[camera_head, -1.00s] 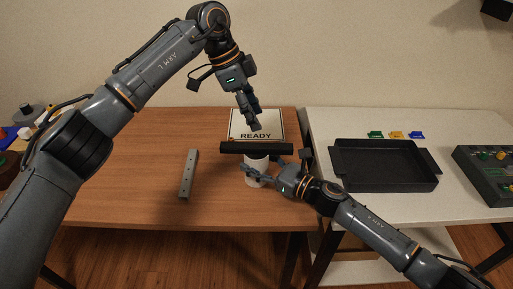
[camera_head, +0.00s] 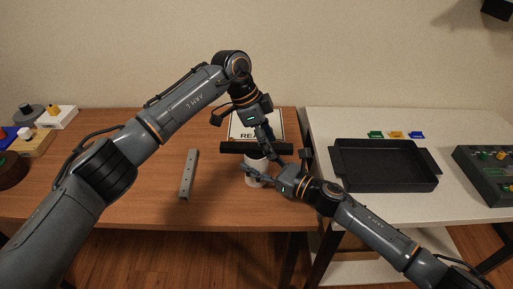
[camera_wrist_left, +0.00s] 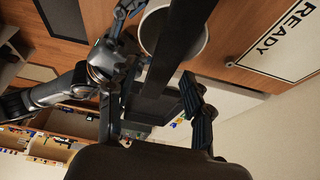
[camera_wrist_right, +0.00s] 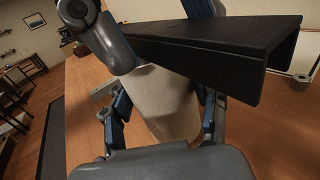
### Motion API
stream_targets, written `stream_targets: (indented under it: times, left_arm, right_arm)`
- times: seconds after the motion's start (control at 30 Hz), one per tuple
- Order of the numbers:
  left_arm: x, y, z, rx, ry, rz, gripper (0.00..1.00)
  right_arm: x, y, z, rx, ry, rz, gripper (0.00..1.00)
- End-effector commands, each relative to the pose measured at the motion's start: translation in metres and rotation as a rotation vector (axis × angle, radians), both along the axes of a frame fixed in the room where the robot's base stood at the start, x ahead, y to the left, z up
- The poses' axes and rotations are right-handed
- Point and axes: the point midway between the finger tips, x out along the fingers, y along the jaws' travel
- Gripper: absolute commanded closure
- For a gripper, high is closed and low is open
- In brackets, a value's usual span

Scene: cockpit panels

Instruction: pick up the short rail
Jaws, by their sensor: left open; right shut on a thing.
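Two rails are in view, and I cannot be sure which is the short rail. A black channel-shaped rail (camera_head: 236,147) lies level across the top of a white cup (camera_head: 257,166). It also shows in the left wrist view (camera_wrist_left: 183,40) and the right wrist view (camera_wrist_right: 215,42). A grey bar with holes (camera_head: 188,174) lies flat on the brown table. My left gripper (camera_head: 268,146) is open and pointing down at the black rail, whose near end lies between its fingers in the left wrist view. My right gripper (camera_wrist_right: 164,105) is shut on the cup.
A "READY" sign (camera_head: 268,124) is behind the cup. A black tray (camera_head: 385,167) and several coloured tags stand on the white table to the right. A control box (camera_head: 487,172) is beyond. The brown table (camera_head: 130,200) is clear around the grey bar.

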Motion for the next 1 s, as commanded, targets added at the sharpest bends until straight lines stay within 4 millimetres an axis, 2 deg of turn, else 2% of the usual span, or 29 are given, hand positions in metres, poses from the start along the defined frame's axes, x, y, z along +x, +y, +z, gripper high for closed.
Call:
stream_targets:
  times: [0.03,0.27,0.53,0.63,0.77,1.0]
  left_arm:
    - [0.000,0.000,0.000,0.000,0.000,0.000,0.53]
    - [0.000,0.000,0.000,0.000,0.000,0.000,1.00]
    - [0.000,0.000,0.001,0.000,0.000,-0.001,1.00]
    - [0.000,0.000,0.008,-0.001,-0.002,0.000,1.00]
    - [0.001,0.000,0.029,-0.001,-0.006,-0.001,1.00]
    - [0.000,-0.001,0.077,-0.001,-0.003,-0.001,1.00]
  right_arm:
    - [0.000,0.000,0.000,0.000,0.000,0.000,0.71]
    - [0.000,0.000,0.000,0.000,0.000,0.000,0.71]
    - [0.000,0.000,0.000,0.000,0.000,0.000,0.71]
    - [0.000,0.000,0.000,0.000,0.000,0.000,0.71]
    - [0.000,0.000,0.000,0.000,0.000,0.000,0.71]
    - [0.000,0.000,0.000,0.000,0.000,0.000,0.71]
